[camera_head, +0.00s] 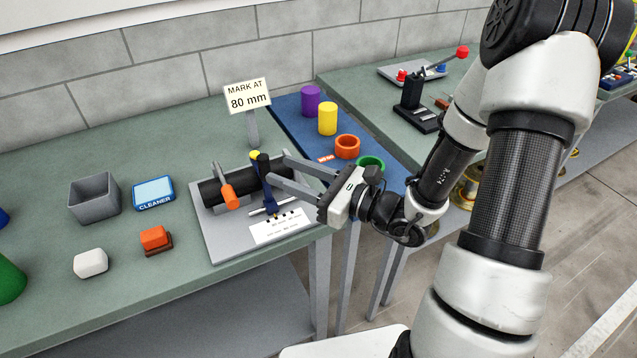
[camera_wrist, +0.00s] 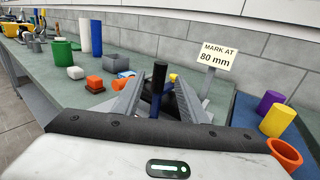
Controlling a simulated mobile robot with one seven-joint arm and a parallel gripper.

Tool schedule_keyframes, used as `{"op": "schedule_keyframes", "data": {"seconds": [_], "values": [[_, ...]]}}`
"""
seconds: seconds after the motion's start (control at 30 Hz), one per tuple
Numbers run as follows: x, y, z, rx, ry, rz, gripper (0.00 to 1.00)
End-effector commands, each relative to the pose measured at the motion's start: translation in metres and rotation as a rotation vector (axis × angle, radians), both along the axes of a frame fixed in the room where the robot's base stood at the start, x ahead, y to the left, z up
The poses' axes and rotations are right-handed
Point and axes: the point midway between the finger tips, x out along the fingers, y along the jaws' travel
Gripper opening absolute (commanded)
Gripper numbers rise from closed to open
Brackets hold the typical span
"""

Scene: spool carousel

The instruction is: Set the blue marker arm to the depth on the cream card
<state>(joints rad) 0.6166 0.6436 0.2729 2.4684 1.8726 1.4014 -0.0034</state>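The cream card (camera_head: 248,97) reads "MARK AT 80 mm" and stands on a grey post behind the fixture; it also shows in the wrist view (camera_wrist: 217,57). The blue marker arm (camera_head: 270,205) has a black grip (camera_head: 262,162) and stands beside a black cylinder (camera_head: 216,190) on a grey base plate (camera_head: 221,238). A white scale card (camera_head: 281,226) lies at its foot, too small to read. My gripper (camera_head: 278,164) reaches in from the right. In the wrist view, its fingers (camera_wrist: 159,84) appear apart, with the black grip (camera_wrist: 160,74) standing between them.
An orange-handled arm (camera_head: 229,194) stands left on the same fixture. A grey bin (camera_head: 94,198), cleaner box (camera_head: 153,193), orange block (camera_head: 154,237) and white block (camera_head: 90,263) lie further left. A blue mat (camera_head: 290,113) with coloured cylinders and rings lies behind right.

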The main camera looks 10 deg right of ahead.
Motion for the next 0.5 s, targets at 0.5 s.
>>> {"op": "schedule_keyframes", "data": {"seconds": [0.5], "values": [[-0.046, -0.054, 0.000, 0.001, 0.001, 0.000, 0.39]]}}
